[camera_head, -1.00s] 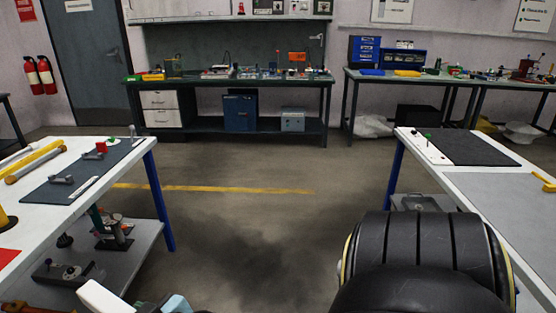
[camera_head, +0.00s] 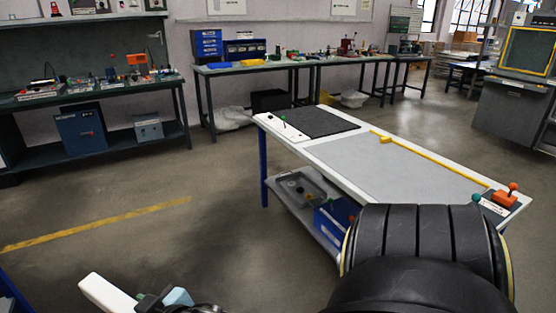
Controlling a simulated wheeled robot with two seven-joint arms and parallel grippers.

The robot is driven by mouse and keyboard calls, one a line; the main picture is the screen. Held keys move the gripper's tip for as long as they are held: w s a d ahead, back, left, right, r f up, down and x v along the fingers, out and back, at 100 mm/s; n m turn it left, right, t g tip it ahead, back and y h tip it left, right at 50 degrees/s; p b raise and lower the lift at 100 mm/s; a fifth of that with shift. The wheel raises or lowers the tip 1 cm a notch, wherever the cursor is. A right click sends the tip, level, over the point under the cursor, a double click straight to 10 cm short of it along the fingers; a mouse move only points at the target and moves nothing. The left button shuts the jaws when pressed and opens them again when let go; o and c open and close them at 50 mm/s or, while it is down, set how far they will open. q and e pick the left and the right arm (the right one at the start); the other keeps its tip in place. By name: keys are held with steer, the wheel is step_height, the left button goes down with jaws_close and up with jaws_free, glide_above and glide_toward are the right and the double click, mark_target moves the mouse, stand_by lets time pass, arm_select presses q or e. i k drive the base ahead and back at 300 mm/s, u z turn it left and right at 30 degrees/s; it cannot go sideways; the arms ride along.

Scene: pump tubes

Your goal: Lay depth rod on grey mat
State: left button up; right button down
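A light grey mat (camera_head: 375,172) covers much of the white table on the right. A long thin yellow rod (camera_head: 440,163) with a small block at its far end lies along the mat's right side; I cannot tell whether it is the depth rod. At the bottom left edge, a white bar-like part (camera_head: 108,294) and a pale blue part (camera_head: 178,297) show beside a small dark piece, seemingly at the end of my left arm. My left gripper's fingers cannot be made out. My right arm's black link fills the lower right; its gripper is out of view.
A dark mat (camera_head: 316,122) lies at the table's far end beside a white strip with a green knob (camera_head: 284,118). An orange block with knobs (camera_head: 506,196) stands at the right edge. Blue bins (camera_head: 335,222) sit on the lower shelf. Open floor (camera_head: 190,240) lies to the left.

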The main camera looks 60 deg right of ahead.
mark_target(394, 163)
steer(key=z, duration=0.9)
steer(key=i, duration=1.5)
steer(key=z, duration=1.7)
steer(key=i, duration=1)
steer(key=z, duration=0.9)
